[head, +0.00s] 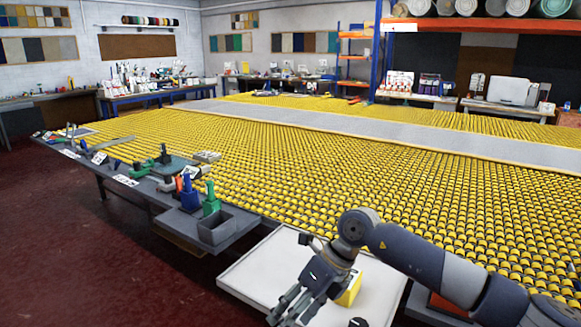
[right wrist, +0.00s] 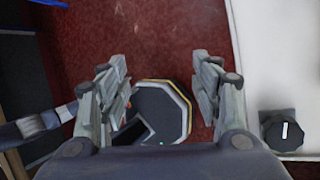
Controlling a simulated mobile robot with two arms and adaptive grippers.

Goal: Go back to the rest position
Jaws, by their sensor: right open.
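My right gripper (head: 290,304) comes in from the right in the head view. My left gripper is in neither view.
A large table of yellow rollers (head: 330,165) fills the middle, crossed by a grey strip (head: 400,131). Tools and a grey bin (head: 228,228) line its left edge. A yellow object (head: 350,290) sits on the white surface behind my right wrist. The red floor at left is clear.

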